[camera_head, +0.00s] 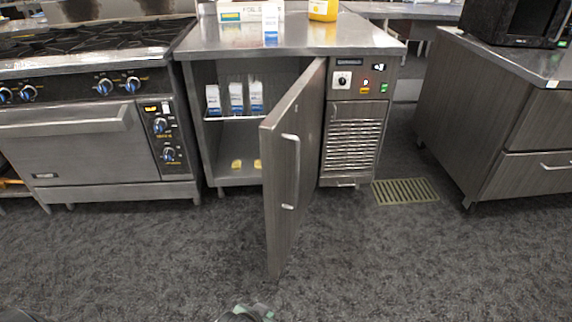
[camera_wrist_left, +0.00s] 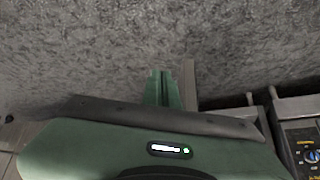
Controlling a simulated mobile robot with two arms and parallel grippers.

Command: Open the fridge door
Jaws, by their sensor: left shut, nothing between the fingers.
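The fridge door (camera_head: 292,165) stands wide open in the head view, swung out toward me from its right side. Its metal bar handle (camera_head: 291,170) is on the outer face. Inside the fridge (camera_head: 200,125), white and blue cartons (camera_head: 236,98) stand on a shelf, with small yellow items (camera_head: 237,164) below. My left gripper (camera_head: 246,313) shows only partly at the bottom edge, apart from the door and in front of it. In the left wrist view its green fingers (camera_wrist_left: 162,90) are together with nothing between them. My right gripper is not in view.
A stove with an oven (camera_head: 90,140) stands left of the fridge. A drawer cabinet (camera_head: 500,120) stands at the right. A floor grate (camera_head: 405,191) lies between it and the fridge. The grey carpet (camera_head: 130,260) in front is clear.

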